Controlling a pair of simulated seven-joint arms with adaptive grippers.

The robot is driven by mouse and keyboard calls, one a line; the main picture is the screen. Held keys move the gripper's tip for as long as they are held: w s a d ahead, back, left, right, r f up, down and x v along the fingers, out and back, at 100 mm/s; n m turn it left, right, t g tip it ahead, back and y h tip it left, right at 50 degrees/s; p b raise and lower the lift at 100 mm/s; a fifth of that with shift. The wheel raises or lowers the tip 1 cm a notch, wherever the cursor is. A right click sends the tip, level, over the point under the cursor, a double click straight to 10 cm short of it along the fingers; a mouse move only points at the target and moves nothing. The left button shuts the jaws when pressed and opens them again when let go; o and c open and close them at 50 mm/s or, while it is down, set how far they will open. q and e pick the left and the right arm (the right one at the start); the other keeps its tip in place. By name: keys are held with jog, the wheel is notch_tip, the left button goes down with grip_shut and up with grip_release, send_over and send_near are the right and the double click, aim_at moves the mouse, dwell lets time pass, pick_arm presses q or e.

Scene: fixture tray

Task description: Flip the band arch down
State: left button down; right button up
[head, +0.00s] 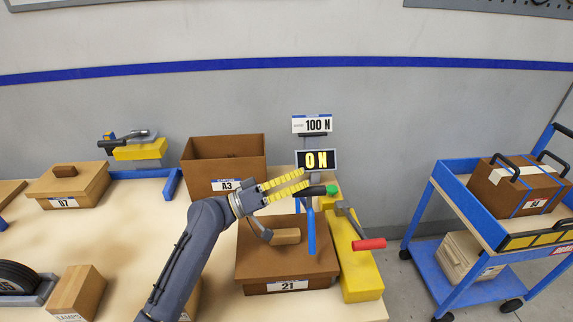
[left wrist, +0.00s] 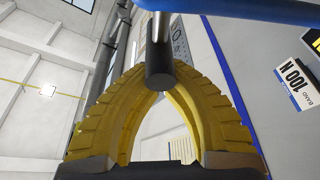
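The band arch (head: 311,232) is a blue bar standing upright at the right side of box 21. A dark handle (head: 314,191) with a green part beside it sits at its top. In the left wrist view the dark handle (left wrist: 160,64) hangs from a metal shaft and covers the fingertips; a blue bar (left wrist: 235,10) crosses the top. My left gripper (head: 304,179) has its yellow fingers apart, with a gap between them, and its tips at the handle. Whether they touch it cannot be told. My right gripper is not in view.
Box 21 (head: 262,264) lies below my left gripper. A yellow block (head: 360,275) with a red-handled lever (head: 368,244) stands to the right. An open box A3 (head: 224,160) and a lit ON display (head: 316,160) stand behind. A blue cart (head: 478,216) is at far right.

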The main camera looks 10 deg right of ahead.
pick_arm(q)
jog(key=s+a+f+m+g, duration=0.1)
jog(key=s+a+f+m, duration=0.1)
jog(key=s+f, duration=0.9)
jog(key=s, duration=0.3)
jog(key=shift+f+m, duration=0.3)
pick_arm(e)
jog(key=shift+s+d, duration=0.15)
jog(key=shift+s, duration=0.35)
pick_arm(q)
jog(key=shift+s, duration=0.1)
notch_tip(320, 180, up, 12)
jog(key=w, duration=0.1)
jog(key=shift+h, duration=0.3)
jog(key=shift+a, duration=0.1)
